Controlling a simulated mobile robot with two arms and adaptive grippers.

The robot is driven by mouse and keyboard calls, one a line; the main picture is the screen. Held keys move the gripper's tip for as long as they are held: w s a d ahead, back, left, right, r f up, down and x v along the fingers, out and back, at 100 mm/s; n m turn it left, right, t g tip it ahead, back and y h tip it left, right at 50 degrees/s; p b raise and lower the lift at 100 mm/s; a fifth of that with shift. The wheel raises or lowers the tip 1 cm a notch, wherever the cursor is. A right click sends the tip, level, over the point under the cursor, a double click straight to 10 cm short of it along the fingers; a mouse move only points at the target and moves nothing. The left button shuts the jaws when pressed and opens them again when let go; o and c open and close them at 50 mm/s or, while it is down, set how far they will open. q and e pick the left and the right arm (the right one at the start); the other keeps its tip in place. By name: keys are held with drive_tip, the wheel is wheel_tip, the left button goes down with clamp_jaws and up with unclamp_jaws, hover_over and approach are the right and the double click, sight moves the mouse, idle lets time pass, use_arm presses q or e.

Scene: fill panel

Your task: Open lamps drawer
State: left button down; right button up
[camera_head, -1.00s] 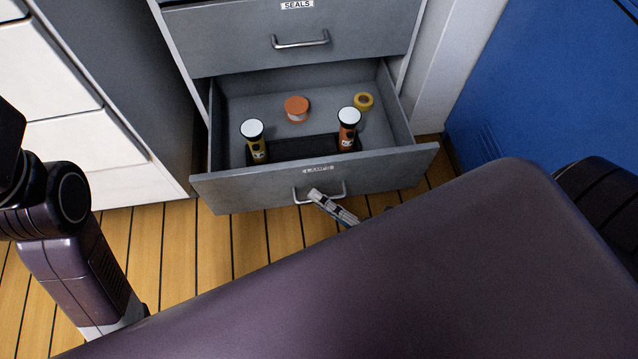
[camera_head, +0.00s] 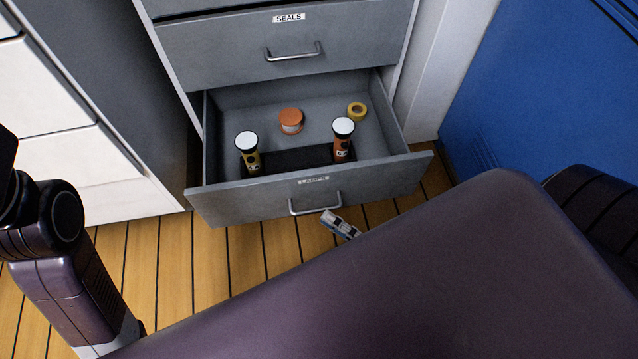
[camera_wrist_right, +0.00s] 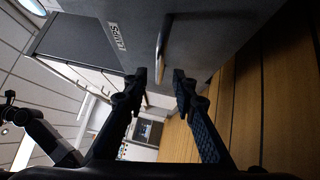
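The lamps drawer (camera_head: 260,204) is the lower grey drawer and stands pulled out. Its label is hard to read in the head view; its label and metal handle (camera_head: 315,206) also show in the right wrist view (camera_wrist_right: 160,45). My right gripper (camera_head: 335,222) is just below and right of the handle in the head view, apart from it. In the right wrist view its two fingers (camera_wrist_right: 158,77) are spread with nothing between them, and the handle lies just beyond the tips. My left arm shows at the left, but its gripper is out of view.
The seals drawer (camera_head: 230,50) above is shut. White cabinets (camera_head: 70,150) stand left, a blue panel (camera_head: 540,90) right. Wooden floor (camera_head: 215,265) lies in front.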

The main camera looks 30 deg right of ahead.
drive_tip(key=v, duration=0.7)
idle(0.4)
